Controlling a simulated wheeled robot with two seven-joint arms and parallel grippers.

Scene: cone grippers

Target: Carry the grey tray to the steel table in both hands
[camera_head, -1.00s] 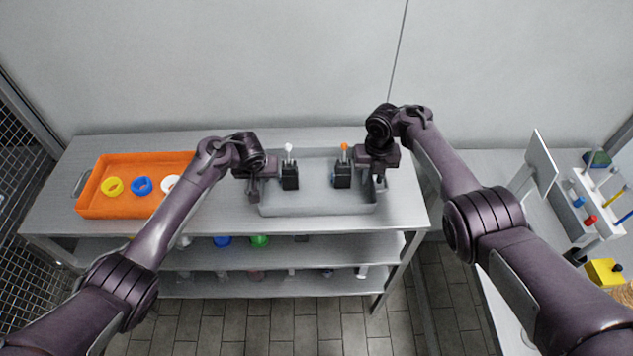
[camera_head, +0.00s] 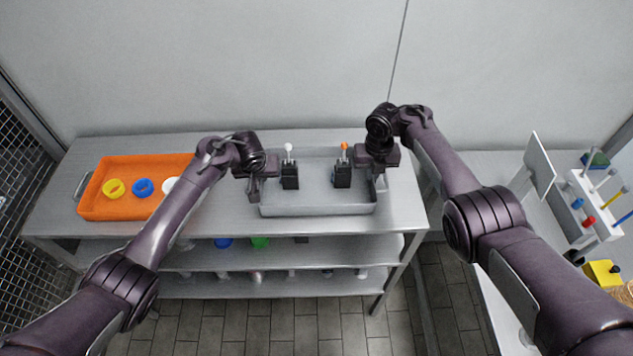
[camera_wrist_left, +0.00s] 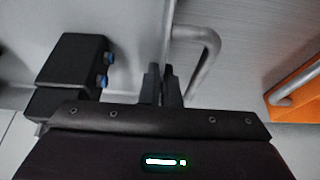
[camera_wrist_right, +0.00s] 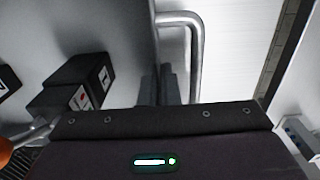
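The grey tray (camera_head: 318,202) is at the middle of the metal bench in the head view; I cannot see the gap under it clearly. Two black blocks stand in it, one (camera_head: 290,176) by a white-tipped stick, the other (camera_head: 342,176) by an orange-tipped one. My left gripper (camera_wrist_left: 163,85) is shut at the tray's left end, beside its bent handle (camera_wrist_left: 211,50). My right gripper (camera_wrist_right: 159,85) is shut at the right end, beside the other handle (camera_wrist_right: 196,50). The fingers hide the exact contact.
An orange tray (camera_head: 112,214) with coloured rings sits on the bench (camera_head: 405,205) to the left. Lower shelves hold small items. A side table on the right carries an upright panel (camera_head: 540,165), a peg rack and a yellow block (camera_head: 603,273). A wall stands behind.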

